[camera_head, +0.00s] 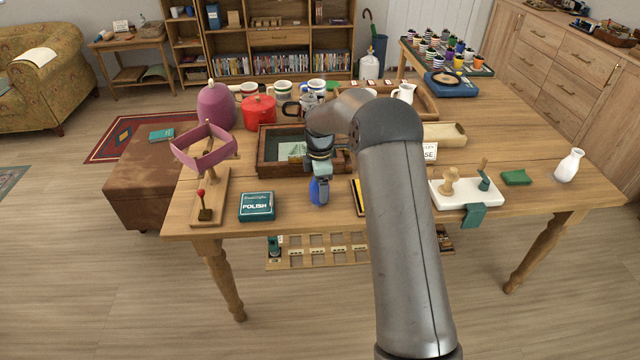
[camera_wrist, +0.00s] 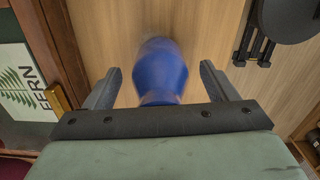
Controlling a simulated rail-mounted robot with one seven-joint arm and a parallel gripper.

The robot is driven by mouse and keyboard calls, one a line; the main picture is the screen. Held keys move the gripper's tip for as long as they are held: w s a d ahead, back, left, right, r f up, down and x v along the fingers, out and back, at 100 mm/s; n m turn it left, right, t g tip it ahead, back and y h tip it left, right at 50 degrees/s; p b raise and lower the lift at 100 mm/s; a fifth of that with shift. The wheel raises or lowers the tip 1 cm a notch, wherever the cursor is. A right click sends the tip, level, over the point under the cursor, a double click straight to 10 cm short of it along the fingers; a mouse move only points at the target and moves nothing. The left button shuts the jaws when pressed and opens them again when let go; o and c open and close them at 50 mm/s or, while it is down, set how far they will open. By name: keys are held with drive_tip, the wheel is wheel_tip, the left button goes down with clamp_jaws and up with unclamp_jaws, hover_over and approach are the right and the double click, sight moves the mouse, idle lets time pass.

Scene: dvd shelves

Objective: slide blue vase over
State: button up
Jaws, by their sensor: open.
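The blue vase (camera_head: 319,192) stands on the near part of the wooden table, in front of the wooden tray box. In the wrist view the blue vase (camera_wrist: 160,72) is slightly blurred and lies between my two fingers, with a gap on each side. My gripper (camera_head: 320,176) is open at the vase, pointing down. Its fingers flank the vase in the wrist view (camera_wrist: 160,80). My gripper hides the vase's upper part in the head view.
A wooden box (camera_head: 264,158) with a fern card (camera_wrist: 18,92) is just behind. A teal polish tin (camera_head: 256,206) lies to the left. A black and yellow item (camera_head: 358,197) is close on the right. A white vase (camera_head: 569,166) stands far right. The table's front edge is near.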

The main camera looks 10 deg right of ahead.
drive_tip(key=shift+f, duration=0.25)
